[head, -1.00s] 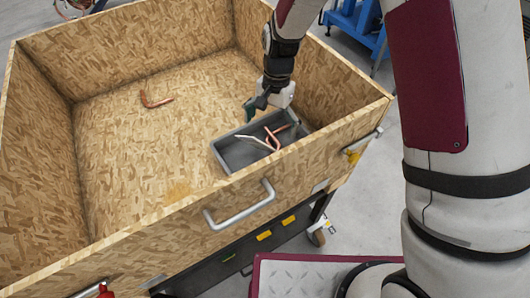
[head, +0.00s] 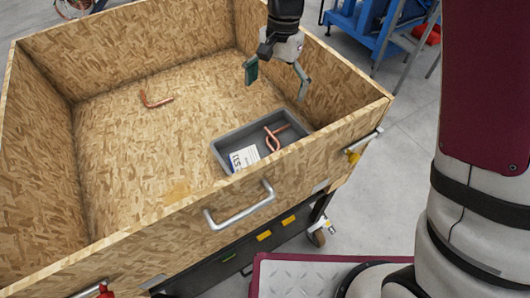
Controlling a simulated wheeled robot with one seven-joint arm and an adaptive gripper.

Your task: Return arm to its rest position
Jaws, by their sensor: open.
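My gripper (head: 277,75) is open and empty, its two fingers spread and pointing down. It hangs above the grey tray, inside the outline of the wooden crate near its back right corner. Copper tubes (head: 270,139) lie in the grey tray (head: 222,157), apart from my gripper. Another bent copper tube (head: 155,101) lies alone on the crate floor, left of the tray.
The wooden crate (head: 130,244) has high chipboard walls and a metal handle (head: 240,206) on its front. A white printed label (head: 244,157) shows in the tray. Blue equipment (head: 355,25) stands behind the crate. Grey floor (head: 392,155) is clear to the right.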

